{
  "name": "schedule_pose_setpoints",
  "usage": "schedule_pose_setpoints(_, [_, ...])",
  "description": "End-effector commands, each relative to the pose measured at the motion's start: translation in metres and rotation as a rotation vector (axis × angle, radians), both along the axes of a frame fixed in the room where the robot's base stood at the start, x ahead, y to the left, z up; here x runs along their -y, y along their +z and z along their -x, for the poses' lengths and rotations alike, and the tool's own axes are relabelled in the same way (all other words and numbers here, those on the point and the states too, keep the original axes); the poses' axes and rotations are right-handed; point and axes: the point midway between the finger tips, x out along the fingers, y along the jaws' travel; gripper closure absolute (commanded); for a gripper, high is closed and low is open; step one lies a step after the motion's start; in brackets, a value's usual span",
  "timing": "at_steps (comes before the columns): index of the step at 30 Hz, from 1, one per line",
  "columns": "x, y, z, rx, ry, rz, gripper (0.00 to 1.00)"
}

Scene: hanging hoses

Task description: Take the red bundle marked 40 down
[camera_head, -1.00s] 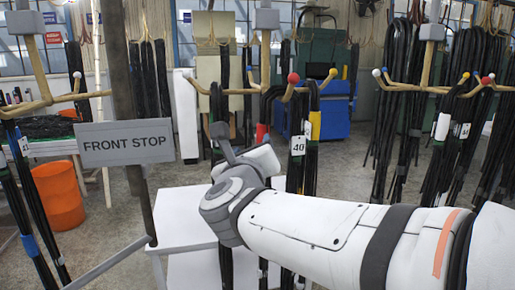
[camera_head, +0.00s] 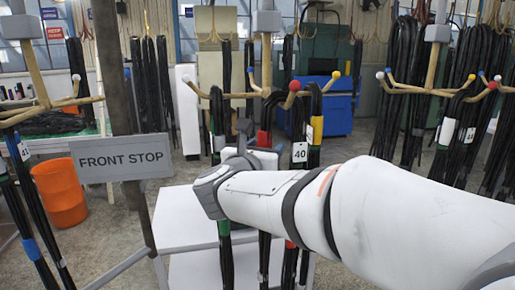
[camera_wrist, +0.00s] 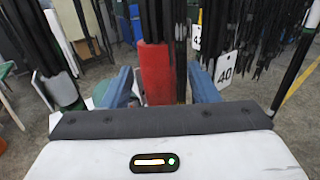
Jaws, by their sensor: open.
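A bundle of black hoses with a red band (camera_head: 264,138) hangs from the middle rack in the head view. In the wrist view its red band (camera_wrist: 155,72) stands upright between the two blue fingers of my gripper (camera_wrist: 161,78). The gripper is open, with one finger on each side of the band; I cannot tell whether either touches it. A white tag marked 40 (camera_wrist: 226,66) hangs just right of the right finger, and this tag also shows in the head view (camera_head: 299,152). My wrist hides part of the bundle in the head view.
A bundle with a yellow band (camera_head: 316,104) hangs close on the right. The rack's red-tipped hook (camera_head: 295,86) is above. A FRONT STOP sign (camera_head: 121,158) on a post stands left. A white table (camera_head: 185,215) is below, and an orange bin (camera_head: 60,194) stands farther left.

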Motion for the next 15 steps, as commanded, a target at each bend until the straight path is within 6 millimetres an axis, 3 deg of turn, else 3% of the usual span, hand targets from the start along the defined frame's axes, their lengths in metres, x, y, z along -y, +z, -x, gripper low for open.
schedule_pose_setpoints(8, [0.0013,-0.0006,-0.0018,0.000,-0.001,0.000,0.46])
schedule_pose_setpoints(15, [0.0015,-0.0005,-0.0017,0.000,-0.002,0.001,0.66])
